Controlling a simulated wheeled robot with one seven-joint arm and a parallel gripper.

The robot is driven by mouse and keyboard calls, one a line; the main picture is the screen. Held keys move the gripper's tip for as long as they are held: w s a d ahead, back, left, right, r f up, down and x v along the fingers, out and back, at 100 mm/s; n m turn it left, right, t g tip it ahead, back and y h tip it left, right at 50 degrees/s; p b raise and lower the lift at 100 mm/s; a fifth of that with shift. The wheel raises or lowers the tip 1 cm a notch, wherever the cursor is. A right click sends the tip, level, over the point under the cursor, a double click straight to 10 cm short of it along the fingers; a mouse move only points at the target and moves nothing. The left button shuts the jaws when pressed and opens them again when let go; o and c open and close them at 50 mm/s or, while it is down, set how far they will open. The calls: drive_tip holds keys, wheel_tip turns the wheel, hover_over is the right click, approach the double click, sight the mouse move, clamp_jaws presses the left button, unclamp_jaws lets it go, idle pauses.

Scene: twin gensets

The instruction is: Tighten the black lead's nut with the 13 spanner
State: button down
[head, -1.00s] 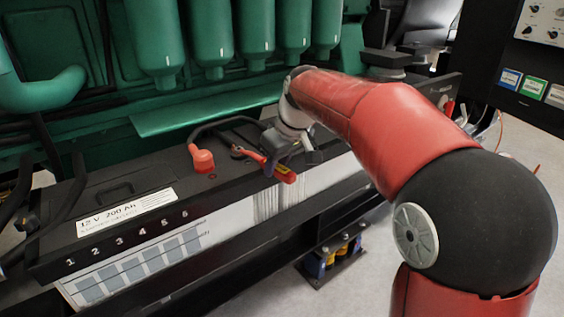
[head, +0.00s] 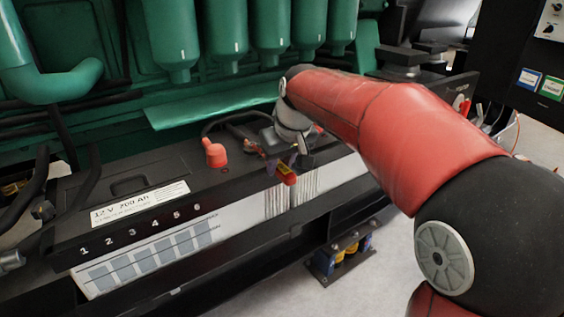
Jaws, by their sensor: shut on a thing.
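My gripper (head: 284,158) is shut on a red-handled spanner (head: 287,175), whose handle end sticks out at the front of the jaws. It is low over the battery top, by the black lead's terminal end (head: 250,148). The black lead (head: 222,122) curves behind a red terminal cap (head: 215,153) to that end. The spanner's head and the nut are mostly hidden by my gripper or too small to make out. I cannot tell whether the spanner sits on the nut.
The black battery (head: 140,187) has a "12 V 200 Ah" label. A green engine (head: 200,85) stands close behind it. Yellow and blue parts (head: 340,252) sit on a low bracket in front. Grey floor (head: 260,295) lies clear in the foreground.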

drive_tip(key=shift+s+a+m+h, duration=0.15)
drive_tip(key=shift+s+a+m, duration=0.1)
drive_tip(key=shift+a+m, duration=0.25)
drive_tip(key=shift+s+a+m+h, duration=0.15)
drive_tip(key=shift+s+a+m, duration=0.1)
drive_tip(key=shift+a+m, duration=0.25)
drive_tip(key=shift+a, duration=0.1)
drive_tip(key=shift+s+a+m+h+p, duration=0.2)
drive_tip(key=shift+a+m, duration=0.2)
drive_tip(key=shift+a, duration=0.15)
drive_tip(key=shift+s+a+m+h+p, duration=0.1)
drive_tip(key=shift+s+a+m, duration=0.05)
drive_tip(key=shift+a+m, duration=0.35)
drive_tip(key=shift+a, duration=0.1)
drive_tip(key=shift+s+a+m+t+h+p, duration=0.15)
drive_tip(key=shift+a+m+t+h+p, duration=0.15)
drive_tip(key=shift+a+m, duration=0.6)
drive_tip(key=shift+a, duration=0.25)
